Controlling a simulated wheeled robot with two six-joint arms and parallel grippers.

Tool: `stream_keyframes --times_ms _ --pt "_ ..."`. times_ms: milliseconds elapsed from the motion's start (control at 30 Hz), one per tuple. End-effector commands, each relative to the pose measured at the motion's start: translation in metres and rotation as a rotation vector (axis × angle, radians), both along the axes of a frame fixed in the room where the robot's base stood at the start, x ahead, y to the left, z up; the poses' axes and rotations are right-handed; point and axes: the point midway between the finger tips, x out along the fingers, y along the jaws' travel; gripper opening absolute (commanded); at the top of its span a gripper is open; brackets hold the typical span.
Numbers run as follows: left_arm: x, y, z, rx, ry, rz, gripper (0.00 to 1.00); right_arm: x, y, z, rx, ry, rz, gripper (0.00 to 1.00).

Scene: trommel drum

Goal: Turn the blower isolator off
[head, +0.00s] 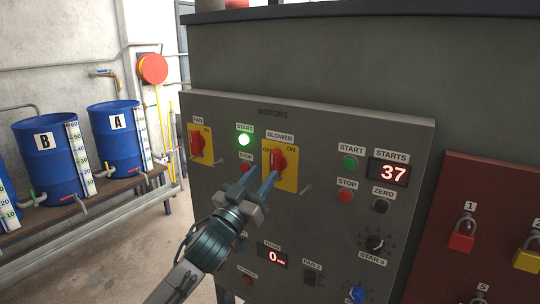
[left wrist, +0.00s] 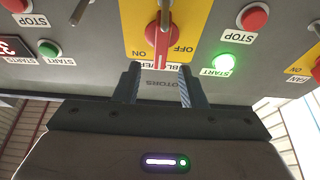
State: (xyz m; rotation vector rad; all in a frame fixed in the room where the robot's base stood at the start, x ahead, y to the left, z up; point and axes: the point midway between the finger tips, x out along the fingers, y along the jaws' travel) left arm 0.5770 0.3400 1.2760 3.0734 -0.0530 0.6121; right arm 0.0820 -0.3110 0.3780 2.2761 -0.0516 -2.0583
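The blower isolator is a red rotary handle (head: 279,159) on a yellow plate (head: 288,182) marked OFF on the left and ON on the right. Its handle looks roughly upright, between the two labels. In the left wrist view, which is upside down, the red handle (left wrist: 164,35) extends between ON and OFF. My left gripper (head: 262,174) is open, with its fingers pointing at the panel just below and left of the handle. The left wrist view shows the fingers apart on either side of the handle's line, with no contact visible. My right gripper is not in view.
The green START lamp (head: 243,140) beside the blower plate is lit. The FAN isolator (head: 196,143) is to the left. A STARTS display (head: 388,173) reads 37. Metal pegs project from the panel. A red padlock board (head: 478,180) stands right; blue drums (head: 47,158) stand left.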

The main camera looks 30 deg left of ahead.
Motion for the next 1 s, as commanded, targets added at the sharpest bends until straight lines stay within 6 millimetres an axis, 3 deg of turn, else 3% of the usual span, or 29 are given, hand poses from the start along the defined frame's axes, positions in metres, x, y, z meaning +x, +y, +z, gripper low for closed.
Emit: stream_keyframes --times_ms 33,300,667,867,1000 --pt "0.009 0.000 0.010 -0.006 0.000 0.001 0.37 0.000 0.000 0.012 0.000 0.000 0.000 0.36" --pt "0.038 -0.001 0.018 -0.001 0.001 0.001 0.37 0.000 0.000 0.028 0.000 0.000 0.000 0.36" --pt "0.043 -0.001 0.017 0.001 0.000 0.000 0.37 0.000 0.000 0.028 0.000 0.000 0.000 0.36" --pt "0.043 -0.001 0.017 0.001 0.000 0.000 0.00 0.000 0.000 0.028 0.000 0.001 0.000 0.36" --pt "0.043 -0.001 0.017 0.001 0.000 0.000 0.00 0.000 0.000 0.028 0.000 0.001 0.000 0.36"
